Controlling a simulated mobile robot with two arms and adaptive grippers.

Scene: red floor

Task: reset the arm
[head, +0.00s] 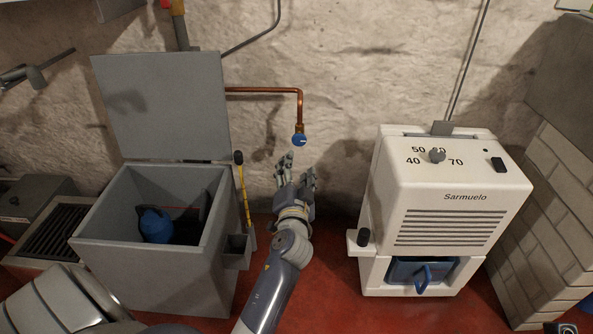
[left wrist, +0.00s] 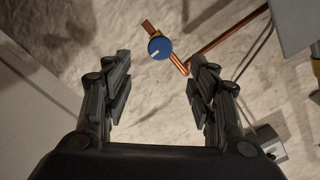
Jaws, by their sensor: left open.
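My left arm (head: 265,290) reaches forward from the bottom of the head view, between the grey box and the white machine. My left gripper (head: 298,170) is open, with nothing between its fingers, in front of the stone wall. In the left wrist view the two dark fingers (left wrist: 161,85) stand wide apart. A blue round knob (left wrist: 160,47) on a copper pipe shows beyond the fingertips. In the head view the knob (head: 299,140) is just above the gripper; I see no grip on it. My right gripper is not in view.
An open grey box (head: 150,275) with its lid raised stands left, with a blue object (head: 156,226) inside. A white machine (head: 452,190) with a dial (head: 437,155) and a blue drawer (head: 423,272) stands right. Red floor (head: 325,270) lies between them.

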